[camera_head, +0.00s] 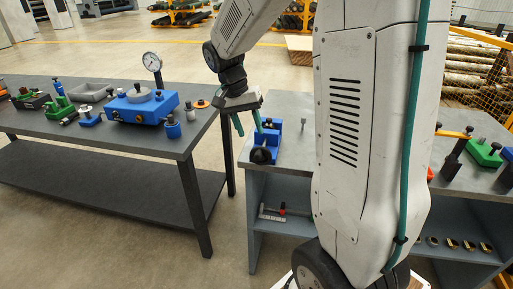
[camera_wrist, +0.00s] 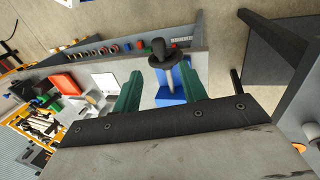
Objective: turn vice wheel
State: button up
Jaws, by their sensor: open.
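The blue vice (camera_head: 271,140) stands on the left end of the right-hand grey workbench. Its dark wheel (camera_head: 262,156) is at the vice's near end. In the wrist view the black wheel (camera_wrist: 160,50) shows beyond the fingers, with a grey shaft running from it over the blue vice body (camera_wrist: 172,94). My gripper (camera_head: 248,124) has two teal fingers, open and pointing down beside the vice. In the wrist view my gripper (camera_wrist: 160,72) frames the wheel and shaft between its fingers. I cannot tell whether a finger touches the vice.
The left bench (camera_head: 172,140) holds a blue block (camera_head: 140,107), a dial gauge (camera_head: 152,62) and green clamps. A gap separates the benches. The right bench (camera_head: 290,112) has a shelf below with a small tool, and more fixtures at its right. My white arm hides its middle.

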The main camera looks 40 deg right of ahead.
aim_at(257, 151)
jog(key=x, duration=0.7)
jog(key=shift+f, duration=0.25)
grip_shut()
